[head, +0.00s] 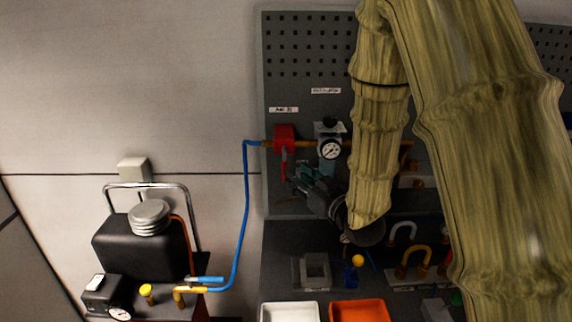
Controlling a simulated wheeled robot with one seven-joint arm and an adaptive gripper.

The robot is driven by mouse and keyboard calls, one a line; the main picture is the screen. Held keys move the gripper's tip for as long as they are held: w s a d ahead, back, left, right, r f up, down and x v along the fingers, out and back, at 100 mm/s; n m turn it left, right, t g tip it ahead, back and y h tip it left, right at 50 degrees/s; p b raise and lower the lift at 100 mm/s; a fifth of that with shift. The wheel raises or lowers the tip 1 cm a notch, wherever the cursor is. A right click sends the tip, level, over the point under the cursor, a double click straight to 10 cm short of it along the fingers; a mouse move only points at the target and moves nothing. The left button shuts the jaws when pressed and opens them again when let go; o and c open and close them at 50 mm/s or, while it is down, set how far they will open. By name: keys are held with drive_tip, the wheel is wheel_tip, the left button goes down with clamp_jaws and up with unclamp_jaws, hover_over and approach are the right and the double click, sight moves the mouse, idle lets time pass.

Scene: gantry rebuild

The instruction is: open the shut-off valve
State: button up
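A red valve body (284,133) sits on the pipe line at the left of the pegboard, where the blue hose meets a copper-coloured pipe. A red lever (284,166) hangs straight down from it, across the pipe's direction. My gripper (296,181) is just right of the lever's lower end, with its dark fingers pointing left toward it. I cannot tell whether the fingers touch the lever or how far apart they are. My arm hides much of the board to the right.
A round gauge on a regulator (329,149) sits close above my gripper. A blue hose (244,210) runs down to a black compressor (142,249) at the left. White (289,306) and orange (360,304) trays stand below, near a grey block (315,268).

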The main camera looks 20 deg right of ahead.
sight(284, 167)
drive_tip(key=w, duration=0.2)
drive_tip(key=w+a+f+p, duration=0.1)
drive_tip(key=w, duration=0.2)
drive_tip(key=w+f, duration=0.1)
drive_tip(key=w, duration=0.2)
drive_tip(key=shift+w+a+p, duration=0.1)
drive_tip(key=shift+a+p, duration=0.15)
drive_tip(key=shift+p, duration=0.1)
drive_tip(key=shift+w+r, duration=0.1)
drive_tip(key=shift+s+a+r, duration=0.1)
drive_tip(key=shift+s+r, duration=0.4)
drive_tip(key=shift+s, duration=0.25)
drive_tip(key=shift+w+f, duration=0.5)
drive_tip(key=shift+w, duration=0.15)
drive_tip(key=shift+c, duration=0.5)
drive_tip(key=shift+w, duration=0.1)
drive_tip(key=c, duration=0.3)
drive_tip(key=shift+s+r, duration=0.15)
drive_tip(key=shift+s, duration=0.05)
clamp_jaws()
